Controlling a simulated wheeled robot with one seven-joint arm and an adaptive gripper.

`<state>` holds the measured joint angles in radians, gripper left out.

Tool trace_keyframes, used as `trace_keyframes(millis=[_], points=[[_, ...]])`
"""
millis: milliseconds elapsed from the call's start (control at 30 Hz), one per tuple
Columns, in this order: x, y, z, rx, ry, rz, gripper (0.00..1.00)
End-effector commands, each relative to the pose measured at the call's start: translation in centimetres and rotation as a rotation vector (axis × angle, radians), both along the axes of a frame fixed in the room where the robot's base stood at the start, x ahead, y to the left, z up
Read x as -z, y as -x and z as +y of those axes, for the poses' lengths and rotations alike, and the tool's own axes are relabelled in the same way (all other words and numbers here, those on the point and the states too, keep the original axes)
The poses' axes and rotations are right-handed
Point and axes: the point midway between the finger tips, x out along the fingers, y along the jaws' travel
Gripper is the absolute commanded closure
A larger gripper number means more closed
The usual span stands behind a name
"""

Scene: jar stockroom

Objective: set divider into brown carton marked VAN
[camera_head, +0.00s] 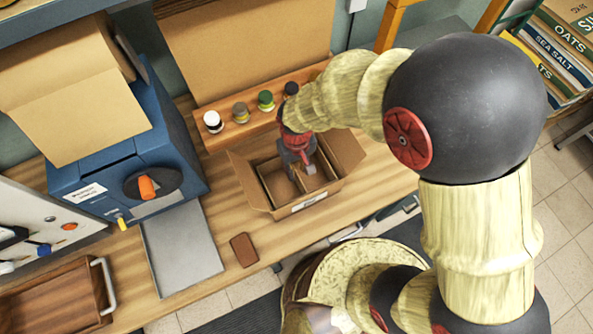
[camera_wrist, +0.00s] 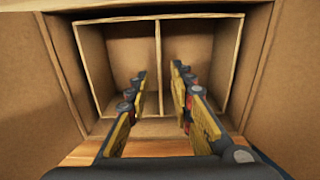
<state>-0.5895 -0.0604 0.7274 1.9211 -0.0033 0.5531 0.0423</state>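The brown carton (camera_head: 331,187) stands on the wooden bench with its flaps spread; the writing on its front label is too small to read. The divider (camera_wrist: 158,66) shows in the wrist view inside the carton, with an upright middle panel and a frame around it. It also shows in the head view (camera_head: 278,187), partly hidden by my gripper. My gripper (camera_wrist: 159,80) reaches down into the carton. Its two fingers are apart, one on each side of the middle panel, with visible gaps. Whether the divider sits fully on the carton floor is hard to tell.
Several small jars (camera_head: 240,112) stand on a wooden rack behind the carton. A blue machine (camera_head: 130,170) with an orange knob is at the left. A grey plate (camera_head: 181,248) and a brown block (camera_head: 244,250) lie left of the carton.

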Motion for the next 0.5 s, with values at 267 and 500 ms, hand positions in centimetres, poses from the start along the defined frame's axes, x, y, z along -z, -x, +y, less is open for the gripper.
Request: trace_keyframes(millis=[267, 500], points=[[-5.8, 0.0, 0.0, 0.0, -0.002, -0.003, 0.77], [-8.0, 0.0, 0.0, 0.0, 0.0, 0.0, 0.77]])
